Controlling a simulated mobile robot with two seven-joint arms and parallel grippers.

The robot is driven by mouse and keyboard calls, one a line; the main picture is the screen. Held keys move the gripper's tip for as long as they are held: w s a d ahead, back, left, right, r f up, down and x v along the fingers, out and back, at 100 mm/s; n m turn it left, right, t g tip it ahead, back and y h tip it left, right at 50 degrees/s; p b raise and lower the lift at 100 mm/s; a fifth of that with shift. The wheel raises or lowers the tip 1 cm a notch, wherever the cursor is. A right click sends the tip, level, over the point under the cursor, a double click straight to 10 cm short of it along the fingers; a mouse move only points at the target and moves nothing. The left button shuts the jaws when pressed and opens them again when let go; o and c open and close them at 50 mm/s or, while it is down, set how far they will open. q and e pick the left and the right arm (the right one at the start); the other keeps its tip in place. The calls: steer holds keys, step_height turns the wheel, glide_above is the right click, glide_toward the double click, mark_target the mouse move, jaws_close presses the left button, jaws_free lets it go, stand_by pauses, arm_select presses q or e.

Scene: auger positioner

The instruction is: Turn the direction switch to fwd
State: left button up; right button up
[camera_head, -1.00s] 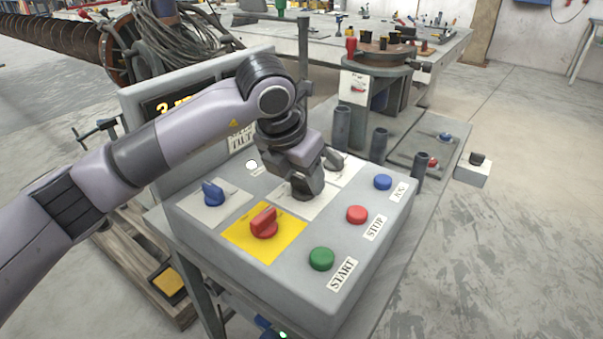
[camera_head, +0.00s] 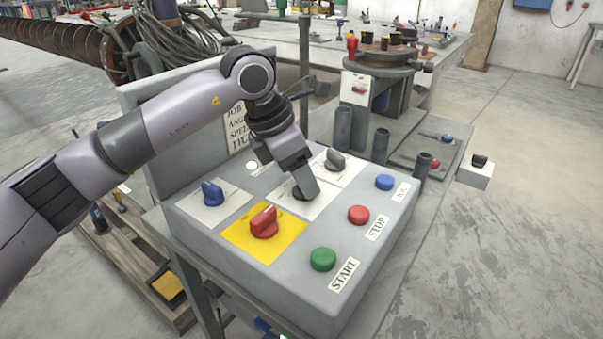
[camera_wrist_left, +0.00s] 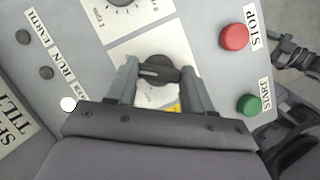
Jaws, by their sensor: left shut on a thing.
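The control box (camera_head: 350,270) has a dark rotary knob (camera_wrist_left: 158,69) on a white plate in the middle of its top. My left gripper (camera_head: 306,192) reaches down onto this knob and hides most of it in the head view. In the left wrist view the two fingers (camera_wrist_left: 160,78) are shut on the knob, one on each side. The plate's print is too small to read, so I cannot tell which knob is the direction switch.
Nearby are a grey knob (camera_head: 336,159), a blue knob (camera_head: 212,193), a red knob (camera_head: 264,221) on a yellow plate, and green (camera_head: 322,259), red (camera_head: 358,215) and blue (camera_head: 384,182) buttons. An upright display panel (camera_head: 150,105) stands behind the box.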

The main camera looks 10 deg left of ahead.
arm_select(q)
steer(key=shift+w+m+g, duration=0.1)
steer(key=shift+m+g, duration=0.3)
steer(key=shift+m, duration=0.7)
steer(key=o, duration=1)
steer(key=shift+o, duration=0.2)
steer(key=shift+r, duration=0.1)
steer(key=v, duration=0.7)
steer(key=shift+a, duration=0.15)
steer(key=shift+r+p, duration=0.1)
steer(key=shift+p, duration=0.2)
